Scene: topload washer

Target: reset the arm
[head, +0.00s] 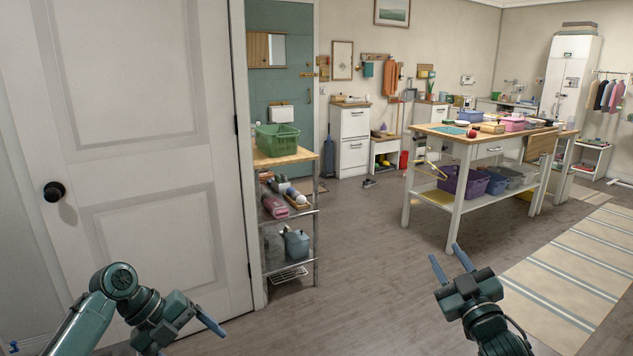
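My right gripper (449,258) is at the lower right of the head view. Its two blue fingers are spread apart with nothing between them, and it is held over the bare floor. My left gripper (207,322) is at the lower left, in front of the white door. One blue finger shows clearly; the other finger is hidden, so its opening cannot be made out. I see no object held by it.
A white door (140,130) with a black knob stands close on the left. A shelf cart (290,158) with a green basket (277,139) stands beside it. A wooden-topped table (470,136) stands at right. The wooden floor (360,260) between them is clear. A striped rug (575,265) lies at right.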

